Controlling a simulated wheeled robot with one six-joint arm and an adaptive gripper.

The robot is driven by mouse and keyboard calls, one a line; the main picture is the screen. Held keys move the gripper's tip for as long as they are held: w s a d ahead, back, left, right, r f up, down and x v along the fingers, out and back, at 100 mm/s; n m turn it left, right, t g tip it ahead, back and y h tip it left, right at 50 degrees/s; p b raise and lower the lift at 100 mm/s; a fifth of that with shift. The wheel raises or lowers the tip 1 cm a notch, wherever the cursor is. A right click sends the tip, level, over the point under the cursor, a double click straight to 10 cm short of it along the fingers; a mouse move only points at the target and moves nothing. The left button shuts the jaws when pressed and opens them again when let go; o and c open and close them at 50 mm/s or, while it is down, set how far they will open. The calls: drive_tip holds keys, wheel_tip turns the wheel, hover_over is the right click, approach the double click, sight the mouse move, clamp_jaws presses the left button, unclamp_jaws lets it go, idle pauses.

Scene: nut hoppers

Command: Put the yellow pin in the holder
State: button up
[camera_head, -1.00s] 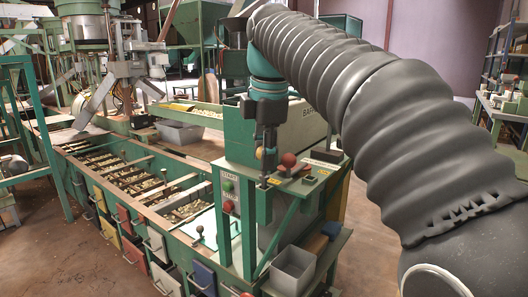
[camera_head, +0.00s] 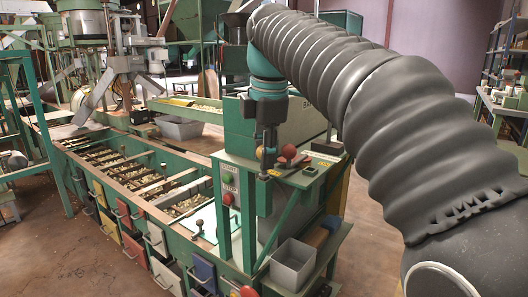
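My gripper (camera_head: 266,150) points down over the green machine's small top shelf, in front of its upright panel. A small yellow-orange knob, which looks like the yellow pin (camera_head: 260,152), shows between and beside the dark fingers. The fingers appear closed on it, though they hide most of it. The pin's lower end is hard to make out. A red ball-topped piece (camera_head: 289,151) stands just right of the gripper on the shelf. A small dark green block (camera_head: 311,170), perhaps the holder, sits further right near the shelf edge; its openings are too small to make out.
Green START and red STOP buttons (camera_head: 228,199) are on the front post. A grey open bin (camera_head: 292,266) sits on a lower shelf. A long green hopper trough (camera_head: 70,147) with nuts and coloured drawers runs left. A grey tray (camera_head: 180,128) stands behind. Floor at right is open.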

drive_tip(key=o, duration=0.4)
drive_tip(key=shift+o, duration=0.2)
drive_tip(key=shift+s+d+r, duration=0.1)
drive_tip(key=shift+s+r, duration=0.15)
drive_tip(key=shift+r, duration=1)
drive_tip(key=shift+s+d+r, duration=0.1)
drive_tip(key=shift+s+r, duration=0.1)
drive_tip(key=shift+r, duration=1)
drive_tip(key=shift+s+r, duration=0.25)
drive_tip(key=shift+r, duration=1)
